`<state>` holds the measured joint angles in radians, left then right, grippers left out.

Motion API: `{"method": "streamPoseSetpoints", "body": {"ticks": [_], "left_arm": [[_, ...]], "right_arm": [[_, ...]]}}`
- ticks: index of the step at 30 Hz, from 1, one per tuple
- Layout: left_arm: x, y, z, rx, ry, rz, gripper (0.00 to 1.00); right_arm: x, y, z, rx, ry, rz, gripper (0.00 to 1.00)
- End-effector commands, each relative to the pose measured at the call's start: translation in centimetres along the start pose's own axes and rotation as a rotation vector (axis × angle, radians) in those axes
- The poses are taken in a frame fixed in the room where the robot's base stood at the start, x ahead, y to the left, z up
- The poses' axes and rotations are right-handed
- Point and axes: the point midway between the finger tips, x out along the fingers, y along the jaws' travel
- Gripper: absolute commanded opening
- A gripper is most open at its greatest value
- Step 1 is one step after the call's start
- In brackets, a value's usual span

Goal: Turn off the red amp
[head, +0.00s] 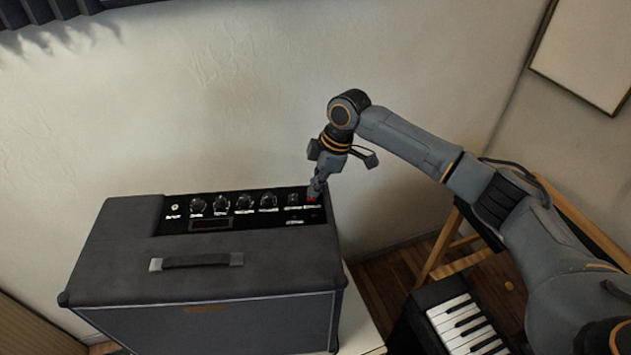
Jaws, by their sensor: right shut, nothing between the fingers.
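A dark grey amp (205,276) stands at the lower left, with a strap handle on its top. Its black control panel (180,227) runs along the back of the top, with several knobs and a small display. A small red switch (312,199) sits at the panel's right end. My right gripper (314,194) is shut and empty, pointing down with its fingertips at the red switch. I cannot tell whether they touch it, as the fingers partly cover it. My left gripper is not in view.
The amp rests on a pale surface (362,335). A keyboard (465,322) lies to the right, below my right arm, near a wooden stand (440,250). A plain wall is close behind the amp. A framed panel (585,50) hangs at the upper right.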

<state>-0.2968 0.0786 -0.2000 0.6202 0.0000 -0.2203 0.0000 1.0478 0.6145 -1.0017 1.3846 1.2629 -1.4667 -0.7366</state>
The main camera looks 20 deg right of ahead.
Motion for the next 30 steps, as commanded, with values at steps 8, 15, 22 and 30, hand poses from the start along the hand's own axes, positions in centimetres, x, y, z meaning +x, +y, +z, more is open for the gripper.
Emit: {"method": "streamPoseSetpoints", "body": {"ticks": [8,15,22,30], "left_arm": [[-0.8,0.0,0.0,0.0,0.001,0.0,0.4],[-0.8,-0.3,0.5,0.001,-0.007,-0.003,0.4],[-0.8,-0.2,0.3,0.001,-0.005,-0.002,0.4],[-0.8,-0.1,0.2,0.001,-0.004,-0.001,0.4]], "right_arm": [[-0.1,-0.7,0.0,0.001,-0.001,-0.001,0.0],[-0.3,-0.7,0.0,0.001,0.0,0.0,0.0],[-3.3,-0.6,0.0,0.0,0.001,0.002,0.0],[-9.1,-0.6,0.0,0.001,0.0,0.003,0.0]]}}
